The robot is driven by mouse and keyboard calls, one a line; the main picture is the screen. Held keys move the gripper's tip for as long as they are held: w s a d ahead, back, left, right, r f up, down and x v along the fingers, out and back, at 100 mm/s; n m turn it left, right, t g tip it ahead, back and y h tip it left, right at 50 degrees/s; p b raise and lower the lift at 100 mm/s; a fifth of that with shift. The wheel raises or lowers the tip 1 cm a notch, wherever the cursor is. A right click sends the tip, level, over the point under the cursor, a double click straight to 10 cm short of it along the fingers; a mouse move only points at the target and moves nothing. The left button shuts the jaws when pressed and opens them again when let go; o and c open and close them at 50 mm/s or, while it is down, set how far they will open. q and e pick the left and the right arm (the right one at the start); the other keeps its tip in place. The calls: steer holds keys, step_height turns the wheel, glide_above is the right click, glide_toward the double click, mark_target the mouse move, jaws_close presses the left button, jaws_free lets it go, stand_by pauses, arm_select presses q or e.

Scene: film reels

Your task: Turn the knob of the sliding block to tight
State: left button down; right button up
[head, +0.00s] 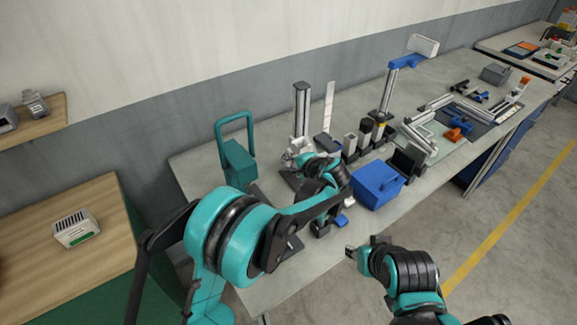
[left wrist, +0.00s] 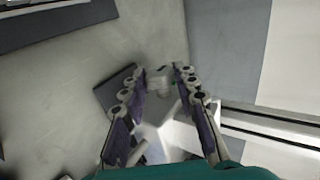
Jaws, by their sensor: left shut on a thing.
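A silver vertical post (head: 301,108) stands near the back of the bench, with pale metal parts of the sliding block (head: 295,145) low on it. My left gripper (head: 290,160) reaches in from the front right at those parts. In the left wrist view, my left gripper (left wrist: 168,72) has its two fingers closed in around a small pale knob (left wrist: 158,86), shut on it. The sliding block also shows as a bright metal body behind the fingers. Which way the knob is turned cannot be seen. My right gripper (head: 351,252) hangs in front of the bench, empty; its jaw opening is unclear.
A teal frame tool (head: 238,163) stands to the left of the post. A blue box (head: 377,184) and several dark holders (head: 366,133) stand to the right. Further right are a blue-topped post (head: 390,90) and a green mat (head: 450,139). The bench's front left is fairly clear.

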stand_by(0.4)
arm_select(q)
steer(key=c, duration=1.1)
jaws_free()
steer(key=shift+c, duration=0.2)
steer(key=v, duration=1.2)
steer(key=shift+f, duration=0.1)
